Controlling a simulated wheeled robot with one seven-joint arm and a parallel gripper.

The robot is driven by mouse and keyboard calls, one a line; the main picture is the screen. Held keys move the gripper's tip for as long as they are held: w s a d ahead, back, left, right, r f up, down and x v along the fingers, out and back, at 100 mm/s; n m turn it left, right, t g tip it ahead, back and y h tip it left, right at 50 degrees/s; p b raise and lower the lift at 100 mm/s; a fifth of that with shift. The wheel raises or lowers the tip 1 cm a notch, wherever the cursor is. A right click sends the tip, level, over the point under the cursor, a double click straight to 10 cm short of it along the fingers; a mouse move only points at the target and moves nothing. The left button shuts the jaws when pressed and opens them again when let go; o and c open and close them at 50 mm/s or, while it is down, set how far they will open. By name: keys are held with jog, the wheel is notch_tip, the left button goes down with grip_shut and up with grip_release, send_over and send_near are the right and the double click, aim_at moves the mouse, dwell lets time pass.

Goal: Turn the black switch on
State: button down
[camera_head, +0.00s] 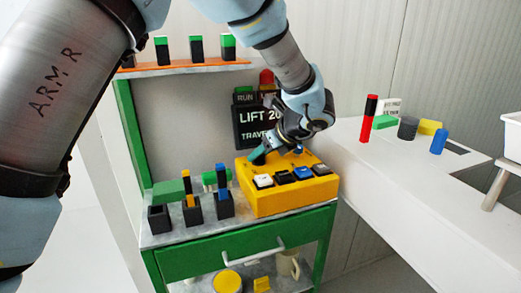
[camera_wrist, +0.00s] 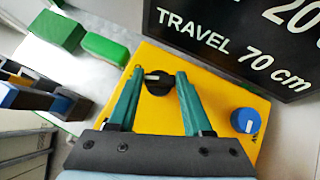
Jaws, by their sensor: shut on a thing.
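The black switch (camera_wrist: 158,84) is a round knob with a pale pointer mark, on the top face of a yellow control box (camera_head: 268,203). In the wrist view, the mark points to the left. My gripper (camera_wrist: 160,74) is over the box with its two green fingers on the left and right sides of the knob, shut on it. In the head view, my gripper (camera_head: 259,157) reaches down to the back left of the box and hides the black switch. A blue knob (camera_wrist: 245,120) sits to the right on the same box, apart from my fingers.
White, black and blue push buttons (camera_head: 283,177) line the box's front. A black sign (camera_head: 256,120) stands behind it. Small black holders (camera_head: 192,215) with colored pieces are to the left. A white counter (camera_head: 400,165) with several blocks is at the right.

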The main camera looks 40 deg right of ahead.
jog(key=n+y+p, duration=0.1)
jog(key=n+y, duration=0.1)
jog(key=n, duration=0.1)
jog(key=n+y+p, duration=0.1)
jog(key=shift+d+r+n+g+y+p, duration=0.1)
jog(key=shift+d+n+g+y+p, duration=0.2)
jog(key=shift+g, duration=0.1)
jog(key=shift+w+d+n+g+y+p, duration=0.15)
jog(key=shift+n+g+y+p, duration=0.7)
jog(key=shift+n, duration=0.65)
jog(key=shift+y, duration=0.25)
jog(key=shift+c, duration=1.6)
grip_release()
jog(key=shift+t, duration=0.25)
